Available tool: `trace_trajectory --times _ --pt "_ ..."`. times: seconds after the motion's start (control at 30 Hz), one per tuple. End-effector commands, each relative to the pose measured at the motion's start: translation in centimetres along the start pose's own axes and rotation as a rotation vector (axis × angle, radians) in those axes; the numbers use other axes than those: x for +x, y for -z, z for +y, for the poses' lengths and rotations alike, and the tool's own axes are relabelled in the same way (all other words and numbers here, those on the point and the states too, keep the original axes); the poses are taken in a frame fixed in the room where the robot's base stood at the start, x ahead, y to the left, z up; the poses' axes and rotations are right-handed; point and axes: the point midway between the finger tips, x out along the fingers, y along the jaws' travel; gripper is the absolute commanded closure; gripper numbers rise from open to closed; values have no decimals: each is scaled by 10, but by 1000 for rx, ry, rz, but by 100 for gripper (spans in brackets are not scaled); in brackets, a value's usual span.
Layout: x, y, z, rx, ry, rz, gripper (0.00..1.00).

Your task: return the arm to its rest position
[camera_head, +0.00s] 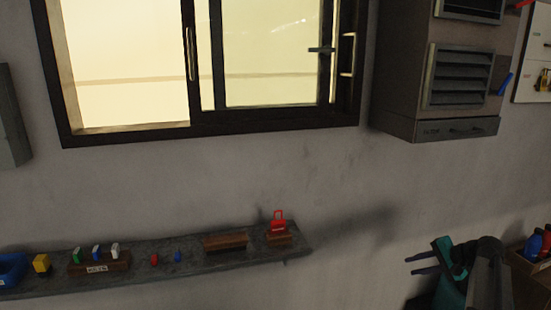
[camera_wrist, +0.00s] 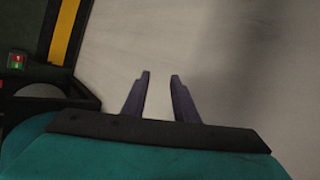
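My gripper (camera_head: 421,265) is at the lower right of the head view, a teal body with two dark fingers pointing left. In the wrist view my gripper (camera_wrist: 158,80) shows two dark purple fingers with a clear gap between them. Nothing is between the fingers; only a plain pale grey surface shows beyond. The gripper is open and empty, held in front of the grey wall (camera_head: 350,200), to the right of the shelf.
A narrow shelf (camera_head: 200,265) on the left holds several small coloured blocks, wooden holders and a red tag-like piece (camera_head: 278,224). A window (camera_head: 200,60) and a grey cabinet (camera_head: 430,75) are above. A box (camera_head: 530,265) with coloured items stands right of the arm.

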Motion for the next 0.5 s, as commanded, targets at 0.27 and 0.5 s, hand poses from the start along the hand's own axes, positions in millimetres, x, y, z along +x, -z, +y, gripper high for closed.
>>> trace_trajectory --times 0.27,0.5 --pt "100 -73 63 -50 -154 -109 73" --pt "165 -140 121 -110 -287 -202 73"
